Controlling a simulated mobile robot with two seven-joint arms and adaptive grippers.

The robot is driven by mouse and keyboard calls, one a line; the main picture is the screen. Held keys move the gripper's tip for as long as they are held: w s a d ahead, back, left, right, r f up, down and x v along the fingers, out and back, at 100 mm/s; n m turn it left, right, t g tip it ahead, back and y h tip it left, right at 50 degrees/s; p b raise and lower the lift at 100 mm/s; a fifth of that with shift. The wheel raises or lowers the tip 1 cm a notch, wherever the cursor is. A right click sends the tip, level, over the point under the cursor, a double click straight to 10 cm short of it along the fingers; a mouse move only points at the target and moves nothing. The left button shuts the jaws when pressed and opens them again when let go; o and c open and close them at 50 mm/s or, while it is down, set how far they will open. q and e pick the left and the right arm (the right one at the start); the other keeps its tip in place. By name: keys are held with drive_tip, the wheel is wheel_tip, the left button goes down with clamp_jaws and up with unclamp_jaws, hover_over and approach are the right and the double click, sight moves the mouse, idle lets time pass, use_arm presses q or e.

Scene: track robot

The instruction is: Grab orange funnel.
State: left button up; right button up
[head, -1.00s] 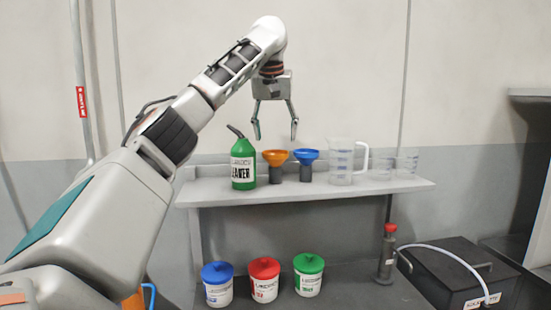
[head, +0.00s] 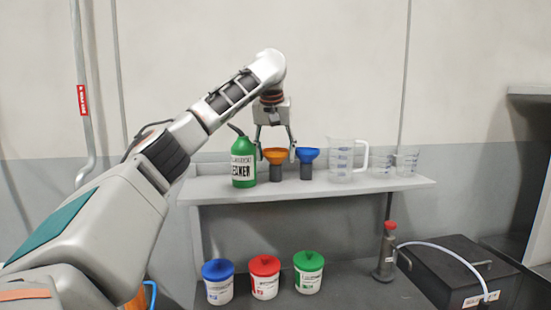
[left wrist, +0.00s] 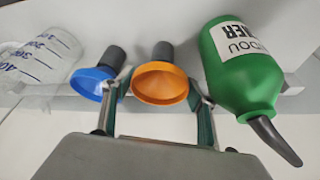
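The orange funnel (head: 275,157) stands on the grey shelf (head: 330,191), its dark lower part downward. My left gripper (head: 275,157) is above and around it, pointing down, with one finger on each side of the funnel's rim. The fingers are spread and open. In the left wrist view the orange funnel (left wrist: 160,83) lies between the two fingertips (left wrist: 160,92), with no clear grip on it. Whether a finger touches the rim I cannot tell. My right gripper is not in view.
A green cleaner bottle (head: 243,163) stands close to the left of the orange funnel. A blue funnel (head: 308,158) is close on its right, near a finger. A clear measuring jug (head: 341,160) and smaller clear beakers (head: 405,160) stand farther right. Lidded tubs (head: 265,285) are below.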

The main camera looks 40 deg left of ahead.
sight(276, 165)
use_arm(q)
drive_tip(key=shift+c, duration=1.3)
wheel_tip(276, 165, up, 10)
drive_tip(key=shift+d+f, duration=0.1)
